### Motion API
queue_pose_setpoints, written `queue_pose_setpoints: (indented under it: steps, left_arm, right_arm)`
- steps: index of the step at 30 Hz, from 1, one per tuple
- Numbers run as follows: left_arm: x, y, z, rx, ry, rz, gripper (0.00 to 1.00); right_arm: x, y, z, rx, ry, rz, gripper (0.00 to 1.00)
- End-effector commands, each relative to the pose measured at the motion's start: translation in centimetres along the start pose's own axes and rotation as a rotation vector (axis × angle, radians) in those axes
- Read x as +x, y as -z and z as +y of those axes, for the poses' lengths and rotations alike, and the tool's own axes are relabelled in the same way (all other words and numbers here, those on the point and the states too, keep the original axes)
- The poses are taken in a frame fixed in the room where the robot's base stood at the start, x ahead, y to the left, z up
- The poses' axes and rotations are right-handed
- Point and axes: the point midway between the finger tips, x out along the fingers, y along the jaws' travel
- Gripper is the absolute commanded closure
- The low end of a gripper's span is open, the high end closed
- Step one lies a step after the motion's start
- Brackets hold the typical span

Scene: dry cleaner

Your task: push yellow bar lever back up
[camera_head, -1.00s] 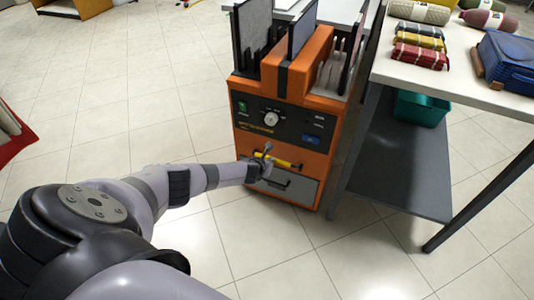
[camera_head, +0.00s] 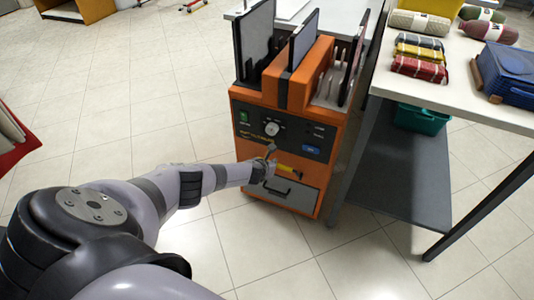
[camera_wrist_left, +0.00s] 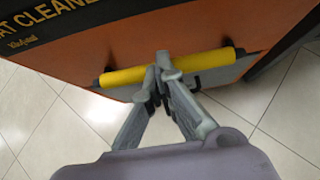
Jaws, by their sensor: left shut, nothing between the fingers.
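The yellow bar lever (camera_head: 289,171) crosses the front of an orange machine (camera_head: 333,150), above a grey drawer. In the left wrist view the yellow bar (camera_wrist_left: 205,63) runs almost level between two dark end mounts. My left gripper (camera_head: 270,153) is shut and empty at the machine's front, hiding the bar's left part in the head view. In the wrist view its closed fingertips (camera_wrist_left: 163,66) overlap the middle of the bar. I cannot tell whether they touch it. My right gripper is not in view.
The grey drawer (camera_head: 300,196) with a dark handle is just below the bar. A dial (camera_head: 271,128) and labels are above it. A white-topped table (camera_head: 450,92) with folded cloths stands close on the right, with a teal bin (camera_head: 420,119) underneath.

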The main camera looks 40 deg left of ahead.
Motion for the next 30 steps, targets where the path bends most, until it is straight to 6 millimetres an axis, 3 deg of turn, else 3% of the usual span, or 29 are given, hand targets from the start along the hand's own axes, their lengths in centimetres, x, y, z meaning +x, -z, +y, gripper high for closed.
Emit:
queue_pose_setpoints:
  steps: [14,30]
  left_arm:
    - [-1.1,-0.2,0.1,0.001,0.000,-0.004,1.00]
    - [-7.0,0.1,0.1,0.001,0.001,0.001,1.00]
  right_arm:
    - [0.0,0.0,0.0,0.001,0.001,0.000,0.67]
    - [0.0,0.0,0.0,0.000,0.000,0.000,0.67]
